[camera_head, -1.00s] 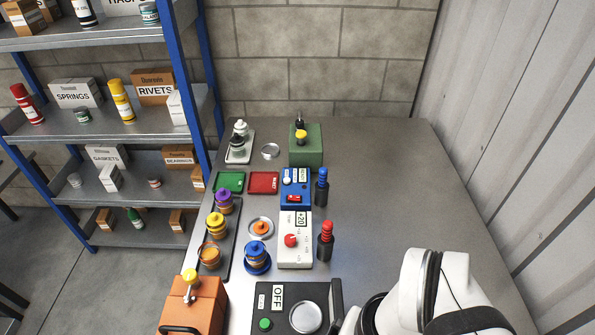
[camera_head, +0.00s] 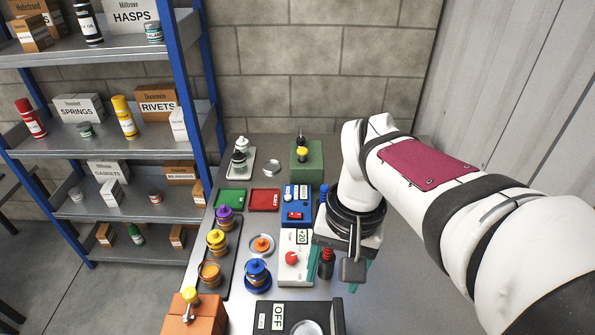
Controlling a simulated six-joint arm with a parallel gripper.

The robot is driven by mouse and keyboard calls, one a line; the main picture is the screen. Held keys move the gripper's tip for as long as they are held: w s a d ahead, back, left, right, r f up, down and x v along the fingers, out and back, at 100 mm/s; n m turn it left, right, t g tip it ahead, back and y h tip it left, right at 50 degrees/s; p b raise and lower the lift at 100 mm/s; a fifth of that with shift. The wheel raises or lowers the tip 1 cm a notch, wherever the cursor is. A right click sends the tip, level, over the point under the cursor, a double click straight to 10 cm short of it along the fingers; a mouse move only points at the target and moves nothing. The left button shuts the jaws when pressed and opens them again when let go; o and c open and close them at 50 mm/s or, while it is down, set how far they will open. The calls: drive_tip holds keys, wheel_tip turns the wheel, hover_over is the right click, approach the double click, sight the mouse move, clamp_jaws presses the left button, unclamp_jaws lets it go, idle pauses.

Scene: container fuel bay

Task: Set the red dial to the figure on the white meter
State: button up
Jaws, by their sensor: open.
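The red dial (camera_head: 292,258) sits on the upper face of a white box, the white meter (camera_head: 285,281), in the middle of the bench. A label on the box (camera_head: 302,237) reads +20. The small marks around the dial are too fine to read, so I cannot tell its setting. My gripper (camera_head: 341,266) hangs open just right of the white meter, apart from the dial. It is over or beside a dark bottle with a red ribbed top (camera_head: 326,262), which it partly hides; I cannot tell whether they touch.
A blue box with a red switch (camera_head: 297,208) stands behind the meter. A blue-topped container (camera_head: 258,273) and a dish with an orange piece (camera_head: 261,245) stand left. A black box reading OFF (camera_head: 278,317) is in front. The green block (camera_head: 306,168) is at the back.

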drive_tip(key=w+a+f+n, duration=0.1)
drive_tip(key=w+a+n, duration=0.15)
drive_tip(key=w, duration=0.55)
drive_tip(key=n+h, duration=0.1)
hover_over(291, 256)
wheel_tip(291, 256, down, 4)
drive_tip(key=f, duration=0.1)
wheel_tip(291, 256, down, 15)
drive_tip(key=shift+f, duration=0.2)
clamp_jaws()
